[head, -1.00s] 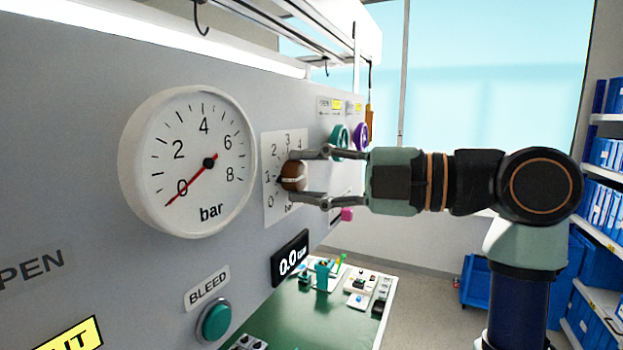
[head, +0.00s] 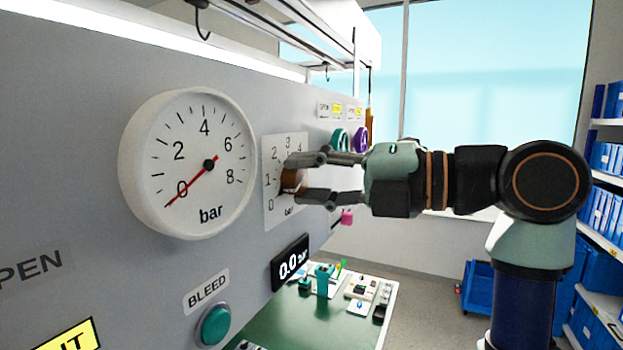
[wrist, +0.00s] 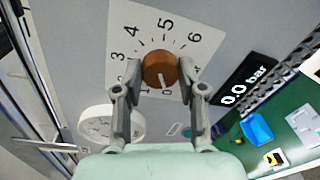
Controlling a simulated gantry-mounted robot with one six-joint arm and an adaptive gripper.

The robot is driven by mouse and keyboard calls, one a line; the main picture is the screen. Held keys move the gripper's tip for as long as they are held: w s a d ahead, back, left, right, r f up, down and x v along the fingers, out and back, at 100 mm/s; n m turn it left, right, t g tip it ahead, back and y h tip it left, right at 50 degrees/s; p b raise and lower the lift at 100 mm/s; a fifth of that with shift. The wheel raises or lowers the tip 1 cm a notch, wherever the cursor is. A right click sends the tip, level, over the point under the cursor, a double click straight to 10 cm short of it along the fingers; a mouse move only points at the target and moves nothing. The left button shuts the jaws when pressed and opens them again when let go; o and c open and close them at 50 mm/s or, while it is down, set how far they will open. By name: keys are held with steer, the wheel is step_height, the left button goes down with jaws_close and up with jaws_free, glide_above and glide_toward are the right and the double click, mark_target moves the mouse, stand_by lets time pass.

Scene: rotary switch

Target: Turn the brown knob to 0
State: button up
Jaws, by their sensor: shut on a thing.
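The brown knob (head: 292,181) stands on a white dial plate (head: 268,217) on the grey panel, with numbers around it. My gripper (head: 297,176) reaches in from the right and is shut on the knob, one finger on each side. In the wrist view the knob (wrist: 157,67) sits between the fingertips of my gripper (wrist: 159,78). Its white pointer line aims down, close to the 0 mark on the plate (wrist: 166,91). The fingers hide part of the low end of the scale.
A round pressure gauge (head: 188,163) left of the knob has its red needle at 0. A black display (head: 290,262) below reads 0.0 bar. A teal BLEED button (head: 215,325) is lower left. Teal (head: 340,139) and purple (head: 361,139) knobs are behind my fingers.

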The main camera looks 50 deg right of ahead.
steer(key=o, duration=1.1)
steer(key=shift+o, duration=0.2)
steer(key=v, duration=1.2)
steer(key=shift+d, duration=0.1)
